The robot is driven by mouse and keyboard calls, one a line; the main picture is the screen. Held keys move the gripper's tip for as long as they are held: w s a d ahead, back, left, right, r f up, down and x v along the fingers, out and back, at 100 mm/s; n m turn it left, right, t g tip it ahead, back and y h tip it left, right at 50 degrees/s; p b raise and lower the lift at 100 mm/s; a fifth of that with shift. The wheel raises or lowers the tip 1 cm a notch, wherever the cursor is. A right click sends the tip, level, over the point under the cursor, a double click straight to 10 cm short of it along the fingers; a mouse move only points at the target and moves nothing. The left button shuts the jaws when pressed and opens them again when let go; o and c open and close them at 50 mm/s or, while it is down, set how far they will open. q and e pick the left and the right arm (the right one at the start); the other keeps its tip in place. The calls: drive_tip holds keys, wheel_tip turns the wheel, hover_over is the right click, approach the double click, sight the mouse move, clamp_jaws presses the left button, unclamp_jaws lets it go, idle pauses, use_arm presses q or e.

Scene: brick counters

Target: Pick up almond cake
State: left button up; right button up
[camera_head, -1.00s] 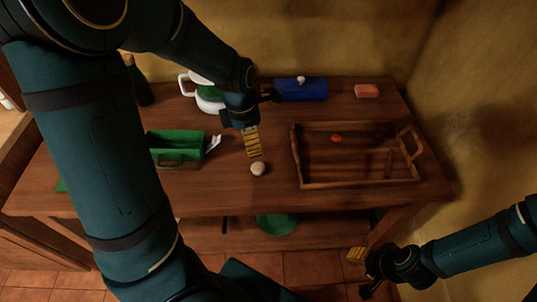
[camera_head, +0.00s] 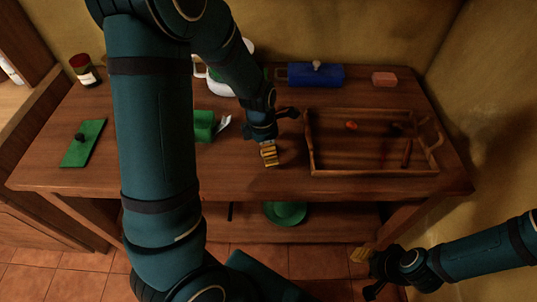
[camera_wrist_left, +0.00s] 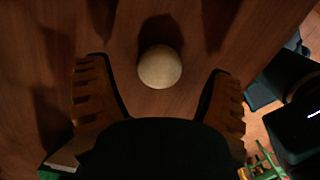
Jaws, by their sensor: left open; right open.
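The almond cake, a small round pale-beige piece (camera_wrist_left: 160,67), lies on the brown wooden table (camera_head: 110,178). In the left wrist view it sits between the two spread fingers of my left gripper (camera_wrist_left: 160,80), with a gap on each side. In the head view the cake is hidden by my left gripper (camera_head: 269,153), which points down at the table left of the wooden tray. My left gripper is open and empty. My right gripper (camera_head: 366,272) is open and empty, low in front of the table.
The wooden tray (camera_head: 375,171) holds a small red item (camera_head: 351,125). A green box (camera_head: 204,125) stands left of the gripper. A blue box (camera_head: 316,75), a pink block (camera_head: 384,79) and a jar (camera_head: 85,72) stand at the back. A green lid (camera_head: 83,143) lies at left.

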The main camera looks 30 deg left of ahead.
use_arm(q)
drive_tip(key=shift+w+f, duration=0.1)
drive_tip(key=shift+f, duration=0.75)
drive_tip(key=shift+r, duration=0.1)
drive_tip(key=c, duration=1.1)
